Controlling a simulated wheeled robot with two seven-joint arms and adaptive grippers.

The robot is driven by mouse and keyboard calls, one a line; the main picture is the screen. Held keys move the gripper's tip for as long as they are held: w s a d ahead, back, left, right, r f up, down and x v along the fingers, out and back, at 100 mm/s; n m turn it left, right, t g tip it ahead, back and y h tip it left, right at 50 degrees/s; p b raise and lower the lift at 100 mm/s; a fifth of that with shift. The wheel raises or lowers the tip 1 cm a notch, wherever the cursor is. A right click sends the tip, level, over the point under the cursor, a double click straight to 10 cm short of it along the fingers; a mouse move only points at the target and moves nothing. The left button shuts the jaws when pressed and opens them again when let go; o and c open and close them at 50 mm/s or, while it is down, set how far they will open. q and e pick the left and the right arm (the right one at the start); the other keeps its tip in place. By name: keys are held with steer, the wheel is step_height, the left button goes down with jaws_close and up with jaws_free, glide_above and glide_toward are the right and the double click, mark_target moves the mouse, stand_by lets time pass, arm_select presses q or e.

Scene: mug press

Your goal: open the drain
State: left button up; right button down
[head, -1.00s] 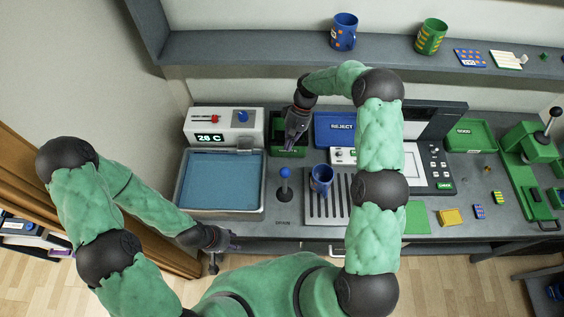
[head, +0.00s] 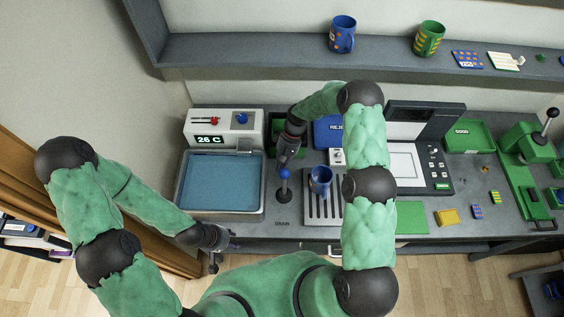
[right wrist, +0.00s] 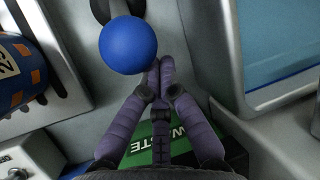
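The drain lever has a blue ball knob (head: 284,173) on a dark stem and round base, next to the DRAIN label, right of the water basin (head: 221,182). My right gripper (head: 284,160) is right at the knob in the head view. My left gripper (head: 230,240) hangs low in front of the counter, too small to read.
A blue mug (head: 321,180) stands on the slatted grate right of the lever and shows in the right wrist view (right wrist: 18,72). A green WASTE bin (right wrist: 165,145) lies below my right fingers. The basin is full of blue water.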

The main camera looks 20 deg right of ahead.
steer(key=shift+r, duration=0.1)
stand_by(0.3)
steer(key=shift+s+r+t, duration=0.2)
steer(key=shift+t, duration=0.1)
